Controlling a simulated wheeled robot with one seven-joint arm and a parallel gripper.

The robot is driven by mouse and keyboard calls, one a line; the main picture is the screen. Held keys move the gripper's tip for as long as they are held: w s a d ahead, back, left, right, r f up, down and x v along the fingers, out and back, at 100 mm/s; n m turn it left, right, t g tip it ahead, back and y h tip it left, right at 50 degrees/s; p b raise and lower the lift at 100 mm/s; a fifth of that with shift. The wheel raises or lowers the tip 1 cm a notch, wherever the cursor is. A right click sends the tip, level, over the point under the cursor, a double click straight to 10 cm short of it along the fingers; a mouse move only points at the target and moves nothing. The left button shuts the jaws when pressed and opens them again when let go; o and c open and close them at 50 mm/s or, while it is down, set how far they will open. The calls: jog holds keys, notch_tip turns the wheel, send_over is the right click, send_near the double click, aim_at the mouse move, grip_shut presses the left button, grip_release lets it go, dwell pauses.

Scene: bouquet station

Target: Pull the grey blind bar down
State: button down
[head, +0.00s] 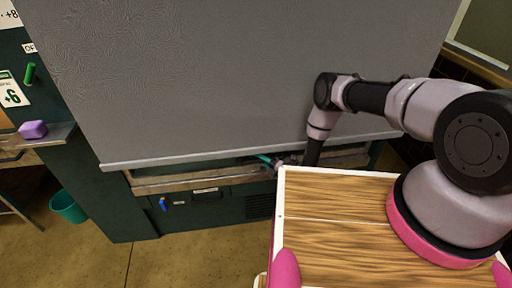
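The grey blind hangs as a wide textured sheet across the upper middle of the head view. The grey blind bar (190,159) is the pale strip along its lower edge, low over the station front. My arm reaches down in front of the blind's right part. My gripper (284,160) is small and dark at the bar's level or just under it, partly hidden by my wooden top. Whether its fingers are open, or touch the bar, cannot be made out.
Below the bar runs a wooden ledge (200,180) on the dark green station. A small teal item (264,158) shows beside my gripper. At left are a shelf with a purple block (33,130), a green handle (30,73) and a teal bin (69,207). The floor at lower left is clear.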

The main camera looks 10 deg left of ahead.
notch_tip(320, 180, down, 7)
jog(key=shift+f, duration=0.2)
jog(key=c, duration=1)
grip_release()
jog(key=r+v, duration=0.1)
jog(key=v, duration=0.6)
jog(key=shift+s+d+f, duration=0.2)
jog(key=shift+d+f, duration=0.05)
jog(key=shift+f, duration=0.2)
